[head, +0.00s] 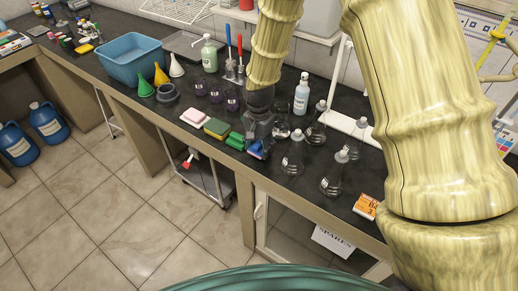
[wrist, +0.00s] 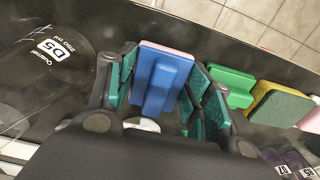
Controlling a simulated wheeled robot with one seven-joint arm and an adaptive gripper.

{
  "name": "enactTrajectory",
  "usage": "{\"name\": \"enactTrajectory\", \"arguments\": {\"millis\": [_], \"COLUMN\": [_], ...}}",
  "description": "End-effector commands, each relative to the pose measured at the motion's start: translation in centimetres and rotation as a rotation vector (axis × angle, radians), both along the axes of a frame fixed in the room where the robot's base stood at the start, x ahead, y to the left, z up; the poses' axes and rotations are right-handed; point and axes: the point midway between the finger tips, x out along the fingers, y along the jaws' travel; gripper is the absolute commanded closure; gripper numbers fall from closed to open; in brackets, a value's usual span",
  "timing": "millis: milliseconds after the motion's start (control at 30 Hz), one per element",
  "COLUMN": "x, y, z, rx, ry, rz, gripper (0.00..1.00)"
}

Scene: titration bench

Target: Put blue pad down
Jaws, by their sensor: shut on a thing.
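The blue pad (wrist: 160,80) sits between the fingers of my gripper (wrist: 165,100) in the wrist view; a pink edge shows along its far side. In the head view the blue pad (head: 256,149) shows at the tip of my gripper (head: 258,138), low over the front part of the dark bench. My gripper is shut on the pad. I cannot tell whether the pad touches the bench. A green pad (head: 235,140) lies just left of the gripper in the head view and also shows in the wrist view (wrist: 233,85).
A yellow-green sponge (head: 216,128) and a pink pad (head: 195,117) continue the row to the left. Several glass flasks (head: 293,160) stand close on the right. A soap bottle (head: 301,95) stands behind. The bench's front edge (head: 225,155) is near. An orange box (head: 366,206) lies further right.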

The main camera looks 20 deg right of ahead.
Motion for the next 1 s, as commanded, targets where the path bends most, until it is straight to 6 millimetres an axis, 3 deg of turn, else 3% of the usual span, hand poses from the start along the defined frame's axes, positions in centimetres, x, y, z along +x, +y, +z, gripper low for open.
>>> {"name": "enactTrajectory", "arguments": {"millis": [200, 633, 667, 733, 1000], "x": [0.0, 0.0, 0.0, 0.0, 0.0], "y": [0.0, 0.0, 0.0, 0.0, 0.0], "z": [-2.1, -2.7, -2.6, -2.6, -2.6], "rx": [-0.001, 0.0, 0.0, 0.0, 0.0], "ry": [0.001, 0.0, 0.0, 0.0, 0.0], "rz": [0.001, 0.001, 0.001, 0.001, 0.001], "gripper": [0.75, 0.75, 0.44, 0.31, 0.28]}}
